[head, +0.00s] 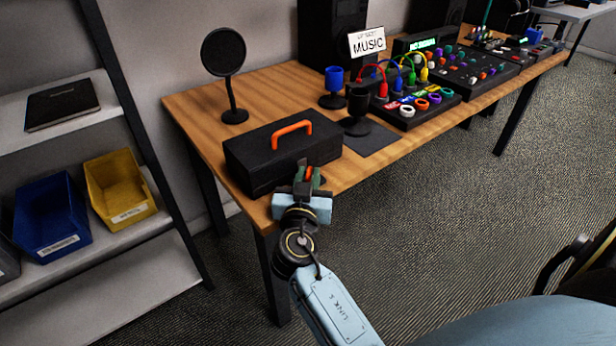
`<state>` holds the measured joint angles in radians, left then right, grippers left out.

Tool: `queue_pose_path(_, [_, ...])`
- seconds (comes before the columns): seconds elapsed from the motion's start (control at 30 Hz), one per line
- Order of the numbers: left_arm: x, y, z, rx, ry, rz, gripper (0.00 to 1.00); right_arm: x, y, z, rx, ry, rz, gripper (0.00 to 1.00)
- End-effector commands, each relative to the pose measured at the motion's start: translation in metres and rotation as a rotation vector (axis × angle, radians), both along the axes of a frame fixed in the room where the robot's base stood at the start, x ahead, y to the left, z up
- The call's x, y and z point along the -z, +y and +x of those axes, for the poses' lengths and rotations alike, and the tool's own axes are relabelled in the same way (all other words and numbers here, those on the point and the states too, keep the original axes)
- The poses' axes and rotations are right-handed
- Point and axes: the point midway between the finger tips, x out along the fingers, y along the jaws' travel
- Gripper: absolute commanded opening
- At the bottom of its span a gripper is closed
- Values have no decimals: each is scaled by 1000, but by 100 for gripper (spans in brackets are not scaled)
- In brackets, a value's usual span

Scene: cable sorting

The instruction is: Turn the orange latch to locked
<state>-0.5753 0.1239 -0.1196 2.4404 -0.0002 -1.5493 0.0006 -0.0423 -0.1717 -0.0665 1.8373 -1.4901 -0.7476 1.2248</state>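The black case (262,158) with an orange carry handle (292,127) stands near the left front corner of the wooden table. A small orange part, which looks like the orange latch (309,173), shows at the case's front right end. My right gripper (308,176) is at this part, with one finger on each side of it. The fingers hide most of the latch, so its turn position is unclear. I cannot tell whether the fingers touch it. My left gripper is not in view.
A dark mat (370,139) and a black cup-like stand (357,110) are right of the case. A round black pop filter (224,52) stands behind it. Mixers with coloured cables (410,105) fill the table further right. A shelf with bins (118,190) is at left.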

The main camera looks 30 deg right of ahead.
Motion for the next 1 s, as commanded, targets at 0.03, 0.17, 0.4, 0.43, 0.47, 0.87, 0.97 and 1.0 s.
queue_pose_path(0.03, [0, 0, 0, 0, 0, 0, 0, 0, 0, 0, 0, 0, 0, 20])
queue_pose_path(0.17, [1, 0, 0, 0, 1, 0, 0, 0, 0, 0, 0, 1, -1, 20])
queue_pose_path(0.4, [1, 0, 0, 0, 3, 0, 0, 0, 0, 0, 0, 0, 0, 0])
queue_pose_path(0.43, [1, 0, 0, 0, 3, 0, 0, 0, 0, 0, 0, 0, 0, 0])
queue_pose_path(0.47, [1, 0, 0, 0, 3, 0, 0, 0, 0, 0, 0, 0, 0, 0])
queue_pose_path(0.87, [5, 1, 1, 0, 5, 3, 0, -1, -2, -2, -101, 0, -4, 0])
queue_pose_path(0.97, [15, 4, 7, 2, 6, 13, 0, -2, -3, -3, -169, -1, -4, 0])
queue_pose_path(1.0, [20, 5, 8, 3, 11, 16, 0, -2, -4, -3, -201, 0, -5, 0])
